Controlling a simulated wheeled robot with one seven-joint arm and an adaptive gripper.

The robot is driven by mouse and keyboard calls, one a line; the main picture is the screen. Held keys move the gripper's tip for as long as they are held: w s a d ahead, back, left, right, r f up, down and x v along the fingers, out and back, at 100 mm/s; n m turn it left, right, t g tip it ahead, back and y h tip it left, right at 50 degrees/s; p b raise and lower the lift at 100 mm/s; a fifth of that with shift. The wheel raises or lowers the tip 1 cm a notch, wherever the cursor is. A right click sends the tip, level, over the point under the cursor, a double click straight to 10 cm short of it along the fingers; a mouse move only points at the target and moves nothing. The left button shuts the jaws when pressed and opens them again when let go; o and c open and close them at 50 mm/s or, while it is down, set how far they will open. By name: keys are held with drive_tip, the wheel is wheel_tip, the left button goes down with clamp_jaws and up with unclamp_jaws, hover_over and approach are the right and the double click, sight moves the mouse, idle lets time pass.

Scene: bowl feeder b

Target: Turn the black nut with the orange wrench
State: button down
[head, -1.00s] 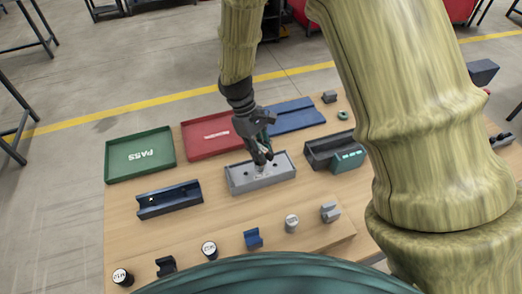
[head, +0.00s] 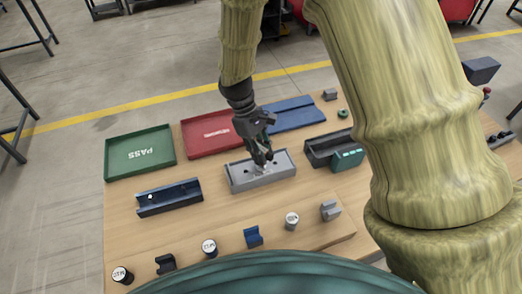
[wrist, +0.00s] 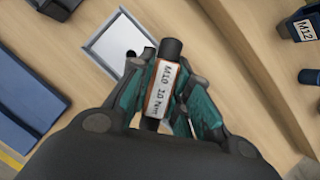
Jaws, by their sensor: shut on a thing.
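My gripper (head: 262,158) is over the grey fixture block (head: 262,182) in the middle of the table, pointing down. In the wrist view my gripper (wrist: 165,105) is shut on a tool with a dark round end, orange edges and a white label reading M10, which I take as the orange wrench (wrist: 163,88). The wrench's lower end is hidden in both views. The fixture block also shows in the wrist view (wrist: 103,42), with a dark round spot beside the wrench. I cannot tell whether this spot is the black nut or a hole, nor whether the wrench touches it.
A green PASS tray (head: 140,153), a red tray (head: 209,134) and a blue tray (head: 296,115) lie behind. A dark blue channel block (head: 169,198) is left, a dark open bin (head: 325,148) right. Several small parts line the front; some bare wood lies between.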

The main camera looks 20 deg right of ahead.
drive_tip(key=shift+f, duration=0.35)
idle(0.3)
drive_tip(key=shift+r+m, duration=0.1)
drive_tip(key=shift+m, duration=0.2)
drive_tip(key=shift+m+y+p, duration=0.3)
drive_tip(key=shift+m+p, duration=0.15)
drive_tip(key=shift+m, duration=0.45)
drive_tip(key=shift+n+p, duration=0.4)
drive_tip(key=shift+p, duration=0.15)
drive_tip(key=shift+n, duration=0.5)
drive_tip(key=shift+n+h, duration=0.4)
drive_tip(key=shift+n, duration=0.1)
drive_tip(key=shift+p, duration=0.35)
